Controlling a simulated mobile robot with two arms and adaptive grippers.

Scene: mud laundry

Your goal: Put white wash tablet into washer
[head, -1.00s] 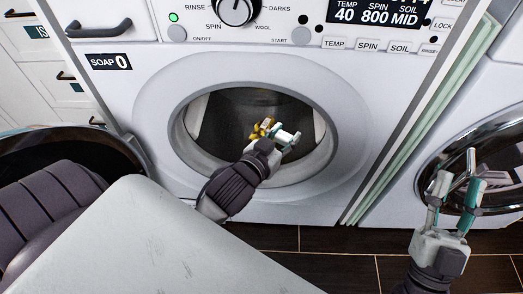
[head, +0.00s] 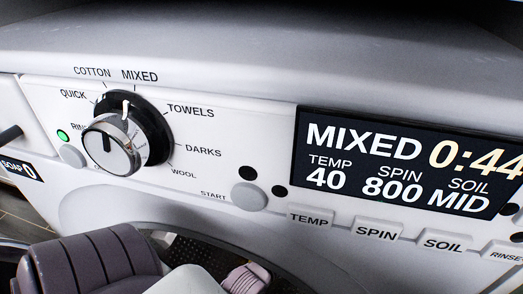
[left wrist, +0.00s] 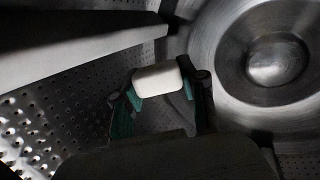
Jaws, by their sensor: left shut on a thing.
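The white wash tablet (left wrist: 157,79) is a small pale block in the left wrist view. My left gripper (left wrist: 160,86) is shut on it, with a teal fingertip at each side. Tablet and gripper are inside the washer drum (left wrist: 35,125), whose perforated metal wall surrounds them. The washer (head: 210,40) fills the head view, with its top and control panel seen close up. Its round opening (head: 190,242) shows only partly at the bottom, and the left gripper's fingers are hidden there. My right gripper is not in view.
A grey drum paddle (left wrist: 75,55) juts out at the upper left in the left wrist view. A round metal hub (left wrist: 275,65) is at the right. The panel has a dial (head: 112,145), a start button (head: 250,196) and a display (head: 405,165) reading MIXED, 0:44.

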